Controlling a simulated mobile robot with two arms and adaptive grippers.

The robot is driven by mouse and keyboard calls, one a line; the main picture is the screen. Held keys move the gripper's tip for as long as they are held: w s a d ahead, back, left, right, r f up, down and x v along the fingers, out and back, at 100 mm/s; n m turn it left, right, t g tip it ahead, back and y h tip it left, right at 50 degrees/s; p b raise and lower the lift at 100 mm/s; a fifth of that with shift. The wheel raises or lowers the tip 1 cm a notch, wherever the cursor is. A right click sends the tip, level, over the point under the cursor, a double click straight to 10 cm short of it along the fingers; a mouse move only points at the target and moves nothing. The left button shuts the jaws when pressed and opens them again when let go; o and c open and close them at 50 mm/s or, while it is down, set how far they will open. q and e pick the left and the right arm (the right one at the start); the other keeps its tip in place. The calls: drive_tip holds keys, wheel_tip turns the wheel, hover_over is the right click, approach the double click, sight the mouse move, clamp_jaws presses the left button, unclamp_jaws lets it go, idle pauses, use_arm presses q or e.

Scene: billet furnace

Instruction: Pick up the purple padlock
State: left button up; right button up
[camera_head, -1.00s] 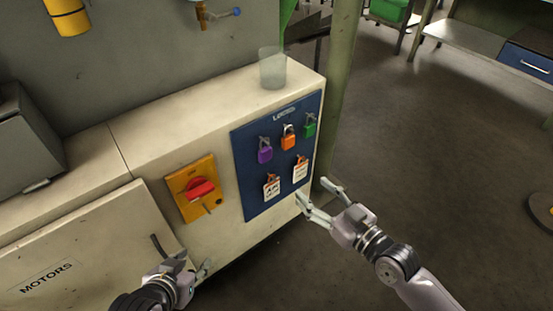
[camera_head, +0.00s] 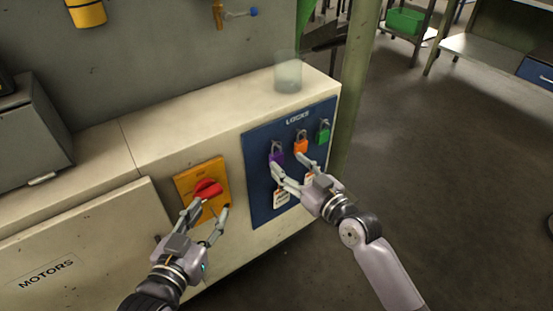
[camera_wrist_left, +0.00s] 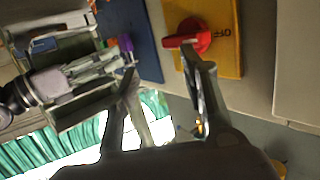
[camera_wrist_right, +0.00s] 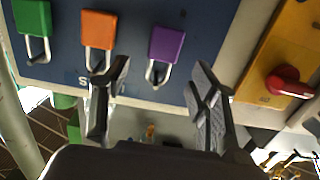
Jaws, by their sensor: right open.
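The purple padlock (camera_head: 276,154) hangs by its shackle on the blue lock board (camera_head: 258,190), left of an orange padlock (camera_head: 300,145). In the right wrist view the purple padlock (camera_wrist_right: 166,45) shows whole, with its shackle pointing down the picture. My right gripper (camera_head: 288,166) is open in front of the board. In the right wrist view its fingers (camera_wrist_right: 155,85) lie either side of the purple padlock's shackle, with nothing held. My left gripper (camera_head: 211,205) is open at the red rotary switch (camera_head: 208,188), with one finger close to the handle; contact cannot be told.
A green padlock (camera_head: 323,131) hangs right of the orange one. A clear cup (camera_head: 288,77) stands on the cabinet top (camera_head: 180,125). A green post (camera_head: 360,90) rises beside the cabinet.

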sight(278, 157)
drive_tip(key=x, duration=0.1)
drive_tip(key=b+x, duration=0.1)
drive_tip(key=x, duration=0.2)
drive_tip(key=shift+w+a+f, duration=0.1)
drive_tip(key=shift+a+f, duration=0.05)
drive_tip(key=shift+f, duration=0.25)
use_arm(q)
wheel_tip(278, 157, up, 7)
drive_tip(key=d+t+h, duration=0.1)
drive_tip(key=t, duration=0.3)
drive_tip(key=shift+w, duration=0.4)
use_arm(e)
drive_tip(key=shift+w+a, duration=0.15)
use_arm(q)
drive_tip(key=shift+d, duration=0.1)
use_arm(e)
drive_tip(key=c, duration=1.3)
drive_tip(key=shift+r, duration=0.15)
